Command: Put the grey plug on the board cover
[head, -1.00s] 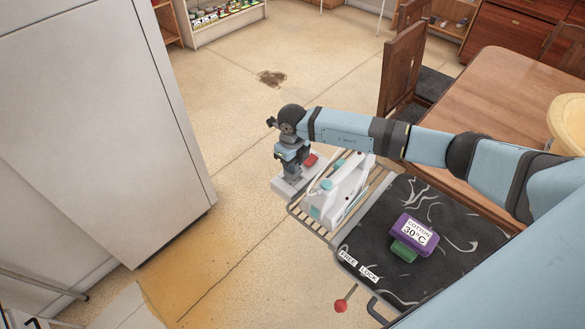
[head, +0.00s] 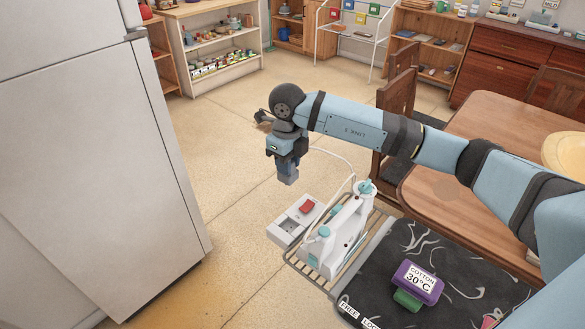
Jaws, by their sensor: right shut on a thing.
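My right gripper (head: 287,164) is held in the air, pointing down, left of the ironing board. It is shut on the grey plug (head: 288,175), whose lower part shows below the fingertips. A pale cord runs from beside the gripper to the white and teal iron (head: 345,226). Below the plug, and apart from it, is a white socket block (head: 295,219) with a red switch. The board cover (head: 375,281) is black with white marbling, at lower right. My left gripper is out of view.
A purple and green block marked COTTON 30°C (head: 417,281) sits on the cover. The iron stands on a wire rack (head: 305,273) at the board's end. Open floor lies between.

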